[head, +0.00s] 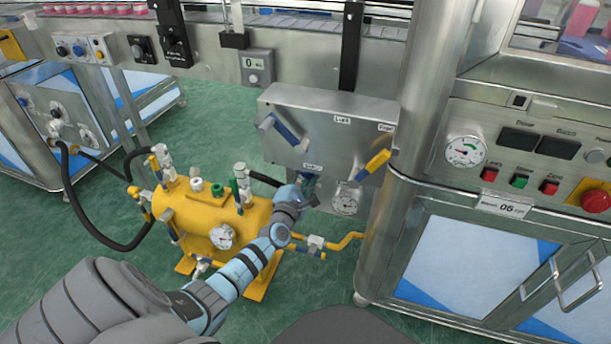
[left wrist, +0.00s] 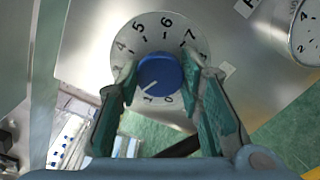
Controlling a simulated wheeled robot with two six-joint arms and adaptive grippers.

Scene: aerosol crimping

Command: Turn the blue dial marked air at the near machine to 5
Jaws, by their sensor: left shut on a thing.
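The blue dial (left wrist: 160,76) sits on a round white scale plate (left wrist: 150,35) with black numbers, on a metal panel. Its white pointer line points to the lower left, close to the 1. My left gripper (head: 309,186) reaches the lower edge of the metal box (head: 325,140) on the near machine. In the left wrist view its two teal-padded fingers (left wrist: 158,84) are shut on the blue dial, one on each side. In the head view the dial is hidden by the gripper. My right gripper is not in view.
A gauge (head: 346,200) is close to the right of my left gripper.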

